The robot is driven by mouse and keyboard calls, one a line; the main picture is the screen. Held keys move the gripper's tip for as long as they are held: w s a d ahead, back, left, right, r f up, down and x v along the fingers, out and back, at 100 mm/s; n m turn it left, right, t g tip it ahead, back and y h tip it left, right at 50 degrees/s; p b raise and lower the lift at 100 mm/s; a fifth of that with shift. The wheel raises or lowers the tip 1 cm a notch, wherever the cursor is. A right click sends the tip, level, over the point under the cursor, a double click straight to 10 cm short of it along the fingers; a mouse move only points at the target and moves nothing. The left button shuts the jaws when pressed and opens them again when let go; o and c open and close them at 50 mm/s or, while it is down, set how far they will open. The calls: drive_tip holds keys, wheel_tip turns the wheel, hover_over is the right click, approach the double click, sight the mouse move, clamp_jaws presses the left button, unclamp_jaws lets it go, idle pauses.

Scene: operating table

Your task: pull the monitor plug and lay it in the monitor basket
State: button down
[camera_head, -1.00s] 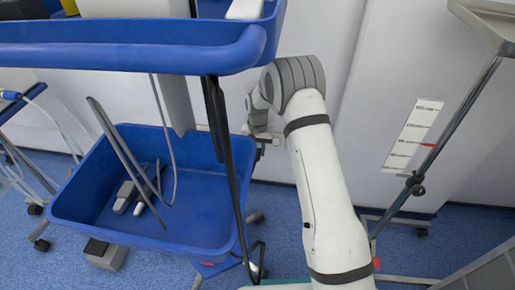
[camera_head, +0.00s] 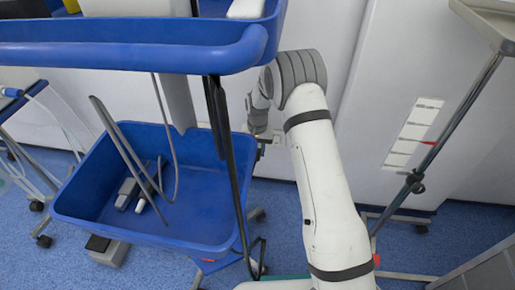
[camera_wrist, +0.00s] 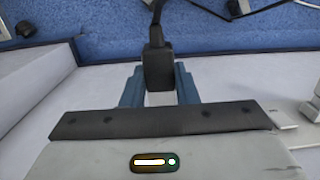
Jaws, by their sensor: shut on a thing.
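The black monitor plug (camera_wrist: 158,68) is held between the two blue fingers of my gripper (camera_wrist: 160,88) in the wrist view, its cord running up toward the blue floor. The fingers are shut on its sides. Its front end is hidden, so I cannot tell whether it still touches a socket. In the head view my gripper (camera_head: 267,138) is small and partly hidden near the white wall, just right of the cart's dark post. The blue basket (camera_head: 150,234) stands to its left, with grey items and cables inside.
A blue upper tray (camera_head: 130,57) overhangs the basket. A dark cable and post (camera_head: 232,170) stand between basket and arm. A metal stand (camera_head: 440,130) is at right. A white fitting (camera_wrist: 307,112) sits right of my gripper in the wrist view.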

drive_tip(key=shift+s, duration=0.15)
drive_tip(key=shift+s+a, duration=0.2)
drive_tip(key=shift+s, duration=0.6)
drive_tip(key=shift+r, duration=0.1)
